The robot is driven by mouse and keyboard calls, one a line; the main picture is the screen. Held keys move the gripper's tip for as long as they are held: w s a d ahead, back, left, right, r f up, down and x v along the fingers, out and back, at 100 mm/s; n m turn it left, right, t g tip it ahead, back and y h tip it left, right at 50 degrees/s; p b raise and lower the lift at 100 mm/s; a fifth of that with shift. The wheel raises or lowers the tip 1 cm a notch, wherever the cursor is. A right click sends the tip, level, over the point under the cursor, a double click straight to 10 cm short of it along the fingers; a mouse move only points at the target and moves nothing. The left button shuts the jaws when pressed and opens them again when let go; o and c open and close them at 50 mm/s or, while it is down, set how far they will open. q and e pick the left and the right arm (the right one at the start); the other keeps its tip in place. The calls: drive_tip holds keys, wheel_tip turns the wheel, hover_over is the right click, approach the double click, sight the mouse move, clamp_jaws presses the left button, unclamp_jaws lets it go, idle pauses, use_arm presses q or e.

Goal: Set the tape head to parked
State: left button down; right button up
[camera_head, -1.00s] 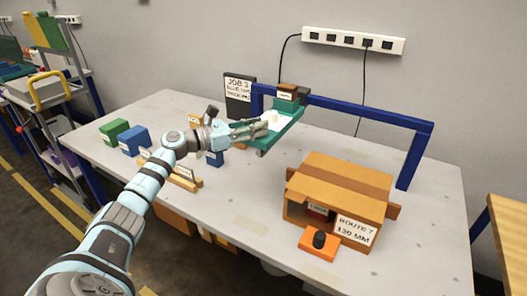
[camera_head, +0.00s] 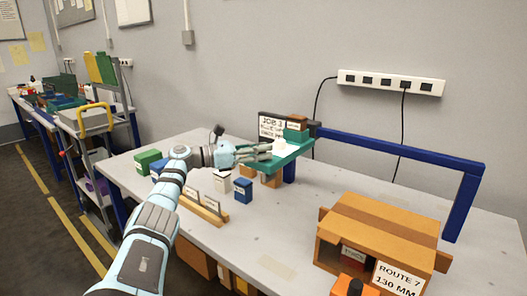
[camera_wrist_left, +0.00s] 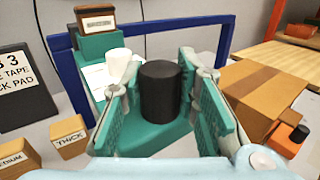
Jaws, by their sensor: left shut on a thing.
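The tape head is a green carriage (camera_head: 290,150) at the left end of the blue gantry rail (camera_head: 400,147), with a brown-topped block on it. It overlaps the job sign (camera_head: 270,127) in the head view. In the left wrist view the green carriage (camera_wrist_left: 160,135) carries a black upright cylinder (camera_wrist_left: 160,90) and a white cylinder (camera_wrist_left: 118,65). My left gripper (camera_head: 268,150) reaches in from the left at the carriage. Its fingers (camera_wrist_left: 162,105) stand either side of the black cylinder and are shut on it. My right gripper is not in view.
A brown box (camera_head: 380,225) labelled "ROUTE 7 130 MM" stands right, with an orange-based black knob in front. Blocks labelled "THICK" (camera_wrist_left: 68,137) and "MEDIUM" (camera_wrist_left: 18,160) lie near the gripper.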

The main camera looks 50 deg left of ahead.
use_arm(q)
drive_tip(key=c, duration=1.5)
unclamp_jaws()
drive_tip(key=shift+a+r, duration=0.1)
drive_tip(key=shift+a, duration=0.05)
drive_tip(key=shift+o, duration=1.4)
drive_tip(key=shift+a, duration=0.15)
drive_tip(key=v, duration=1.2)
drive_tip(key=shift+s, duration=0.1)
drive_tip(key=shift+f, duration=0.2)
